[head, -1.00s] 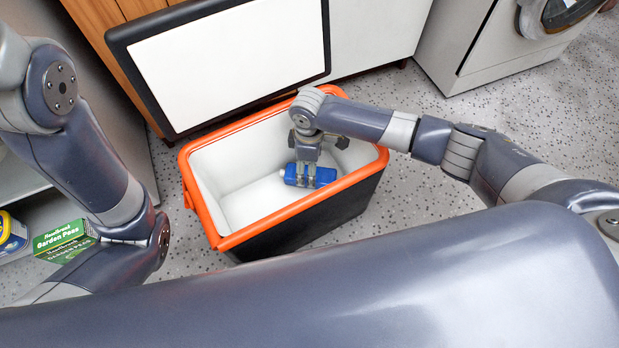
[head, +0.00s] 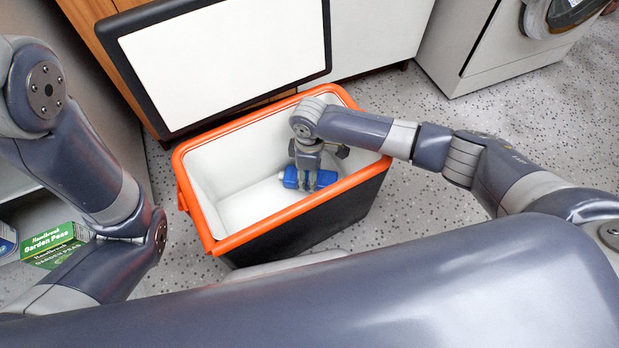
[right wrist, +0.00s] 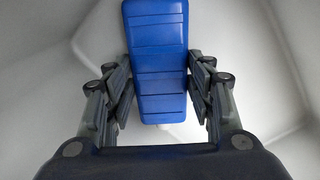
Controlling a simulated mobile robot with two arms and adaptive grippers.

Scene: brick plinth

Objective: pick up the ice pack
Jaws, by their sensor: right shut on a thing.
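The blue ice pack (head: 326,179) is inside the open cool box (head: 243,245), near its right end. It is a ribbed blue block in the right wrist view (right wrist: 158,55), lying between my fingers. My right gripper (head: 308,184) reaches down into the box and is shut on the ice pack, with a finger on each side of it; it also shows in the right wrist view (right wrist: 160,95). The box has an orange rim, white lining and dark outer wall. My left arm is at the left of the head view, but its gripper is out of sight.
The box's white lid (head: 222,62) stands open behind it, against wooden and white cabinets. A green garden peas carton (head: 54,243) and a blue can (head: 6,240) are at the lower left. A washing machine (head: 520,45) stands at the back right. Speckled floor is clear on the right.

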